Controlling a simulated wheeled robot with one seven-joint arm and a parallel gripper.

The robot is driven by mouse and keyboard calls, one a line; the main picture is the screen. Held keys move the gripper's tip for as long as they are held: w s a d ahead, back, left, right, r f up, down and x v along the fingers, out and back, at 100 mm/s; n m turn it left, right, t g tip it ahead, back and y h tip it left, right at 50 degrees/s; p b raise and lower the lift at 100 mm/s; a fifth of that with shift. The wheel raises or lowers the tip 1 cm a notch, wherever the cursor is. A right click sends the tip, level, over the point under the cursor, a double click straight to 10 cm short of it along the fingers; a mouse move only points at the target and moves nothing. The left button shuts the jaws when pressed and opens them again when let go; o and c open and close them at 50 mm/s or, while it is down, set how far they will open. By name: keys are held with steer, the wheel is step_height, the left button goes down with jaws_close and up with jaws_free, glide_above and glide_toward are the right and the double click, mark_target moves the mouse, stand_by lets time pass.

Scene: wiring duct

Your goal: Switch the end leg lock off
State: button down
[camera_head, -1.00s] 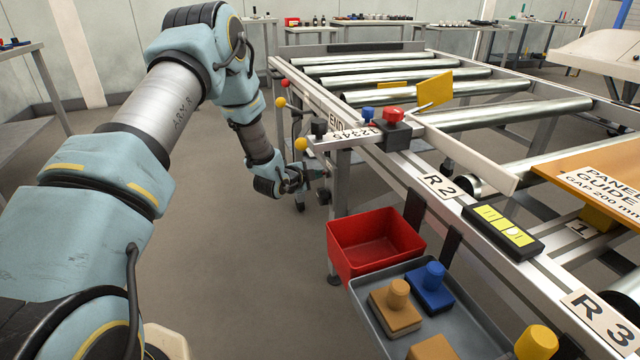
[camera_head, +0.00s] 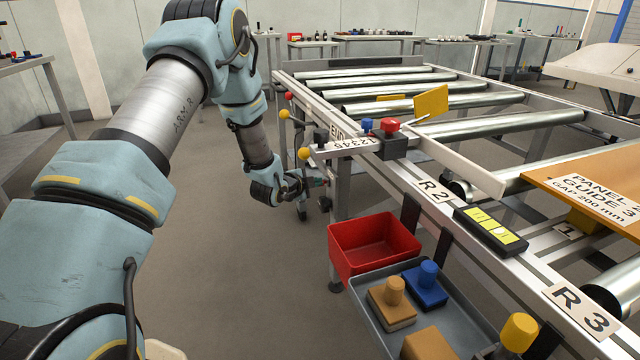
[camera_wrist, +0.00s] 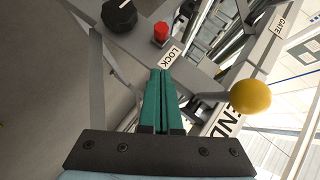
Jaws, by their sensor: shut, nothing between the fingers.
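My gripper (camera_wrist: 160,73) is shut and empty, its green fingers pressed together. In the wrist view its tips lie just short of the white LOCK label (camera_wrist: 171,57). A red button-like part (camera_wrist: 161,31) stands on the grey bar beyond that label, apart from the tips. A black knob (camera_wrist: 119,14) is to its left. In the head view my gripper (camera_head: 306,183) is small, low beside the frame's END corner (camera_head: 341,133). I cannot make out the lock there, nor tell its on or off state.
A yellow ball lever (camera_wrist: 250,97) stands close right of my fingers in the wrist view. A GATE label (camera_wrist: 283,25) is farther right. In the head view, the roller table (camera_head: 430,190), a red bin (camera_head: 374,243) and a grey tray (camera_head: 455,312) lie right of my arm.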

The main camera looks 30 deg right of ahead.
steer(key=v, duration=0.6)
steer(key=shift+s+a, duration=0.15)
steer(key=shift+a, duration=0.1)
